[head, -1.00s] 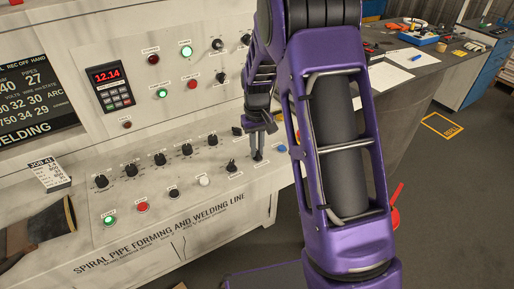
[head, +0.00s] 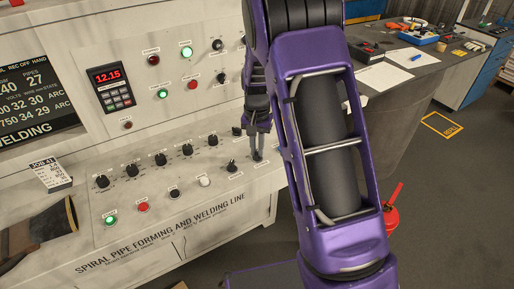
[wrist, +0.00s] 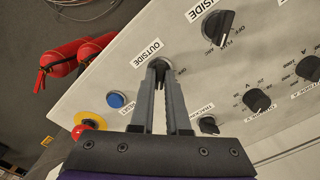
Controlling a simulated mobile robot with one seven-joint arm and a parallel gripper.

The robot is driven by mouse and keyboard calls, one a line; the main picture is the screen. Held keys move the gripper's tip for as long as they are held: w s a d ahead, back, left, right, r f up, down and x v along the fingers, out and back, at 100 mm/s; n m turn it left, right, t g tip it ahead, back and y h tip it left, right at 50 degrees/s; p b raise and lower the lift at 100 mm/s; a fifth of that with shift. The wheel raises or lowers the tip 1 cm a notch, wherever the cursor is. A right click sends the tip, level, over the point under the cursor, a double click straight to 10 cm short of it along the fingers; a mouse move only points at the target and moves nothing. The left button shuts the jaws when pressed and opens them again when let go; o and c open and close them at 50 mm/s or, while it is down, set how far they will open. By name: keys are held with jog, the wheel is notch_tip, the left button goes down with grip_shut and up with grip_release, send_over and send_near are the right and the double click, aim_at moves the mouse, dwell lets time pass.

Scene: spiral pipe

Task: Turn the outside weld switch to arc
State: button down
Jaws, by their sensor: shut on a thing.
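My gripper (wrist: 160,72) is shut on a dark rotary knob (wrist: 159,64) on the sloping console. A tag reading OUTSIDE (wrist: 147,53) stands beside this knob in the wrist view. The fingers cover most of the knob and its position marks, so its setting cannot be read. In the head view my gripper (head: 258,156) reaches down at the right end of the console.
A blue button (wrist: 116,99) and a red button on a yellow base (wrist: 88,124) are close to my gripper. Another small knob (wrist: 208,125) is near the right finger. A red fire extinguisher (wrist: 67,60) stands beyond the console edge.

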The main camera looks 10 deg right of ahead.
aim_at(257, 152)
dwell(0.4)
jog(key=c, duration=0.9)
grip_release()
notch_tip(257, 152, up, 18)
jog(key=shift+f+p, duration=0.25)
jog(key=shift+p, duration=0.1)
